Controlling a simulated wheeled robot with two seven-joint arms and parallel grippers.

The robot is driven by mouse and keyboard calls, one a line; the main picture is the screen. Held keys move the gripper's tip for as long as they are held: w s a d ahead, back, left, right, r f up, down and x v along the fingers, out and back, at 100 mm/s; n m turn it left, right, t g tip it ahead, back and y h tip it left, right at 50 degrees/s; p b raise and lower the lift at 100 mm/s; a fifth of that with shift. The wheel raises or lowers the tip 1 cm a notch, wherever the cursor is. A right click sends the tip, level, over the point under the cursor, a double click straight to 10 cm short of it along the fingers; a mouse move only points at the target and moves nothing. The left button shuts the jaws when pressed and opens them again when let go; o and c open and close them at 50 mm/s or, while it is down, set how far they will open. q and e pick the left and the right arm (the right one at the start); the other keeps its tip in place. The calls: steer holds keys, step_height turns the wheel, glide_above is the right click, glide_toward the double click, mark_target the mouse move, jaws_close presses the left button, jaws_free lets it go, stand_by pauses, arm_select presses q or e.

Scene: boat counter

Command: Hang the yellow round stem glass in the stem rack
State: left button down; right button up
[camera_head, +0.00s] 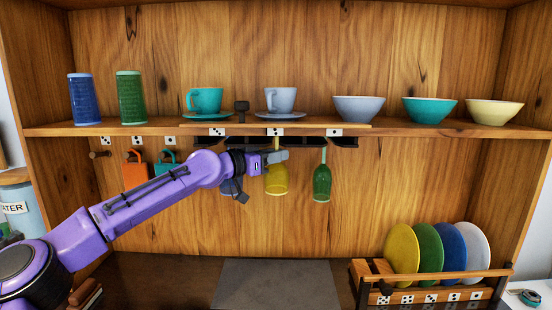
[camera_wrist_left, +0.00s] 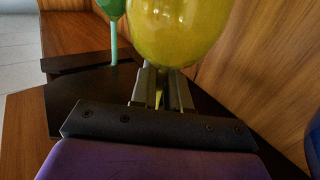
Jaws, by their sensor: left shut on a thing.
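The yellow round stem glass (camera_head: 276,182) hangs upside down below the shelf, bowl downward. My left gripper (camera_head: 276,155) is shut on its stem, just under the stem rack (camera_head: 345,142). In the left wrist view the yellow bowl (camera_wrist_left: 178,30) fills the top middle, with the gripper fingers (camera_wrist_left: 160,92) around the stem. The glass's foot is not clear in either view, so I cannot tell whether it rests on the rack's rails. My right gripper is not in view.
A green glass (camera_head: 322,182) hangs from the rack just right of the yellow one. A bluish glass (camera_head: 231,187) is partly hidden behind my left gripper. Orange (camera_head: 135,176) and teal mugs hang at left. A plate rack (camera_head: 430,283) stands at lower right.

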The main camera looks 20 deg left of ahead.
arm_select(q)
steer(key=shift+w, duration=0.15)
steer(key=shift+f+b, duration=0.15)
steer(key=shift+b, duration=0.15)
stand_by(0.6)
steer(key=c, duration=1)
jaws_free()
steer(key=shift+c, duration=0.2)
steer(key=b+v, duration=0.4)
steer(key=v, duration=0.6)
steer(key=shift+s+a, duration=0.15)
steer(key=shift+s, duration=0.15)
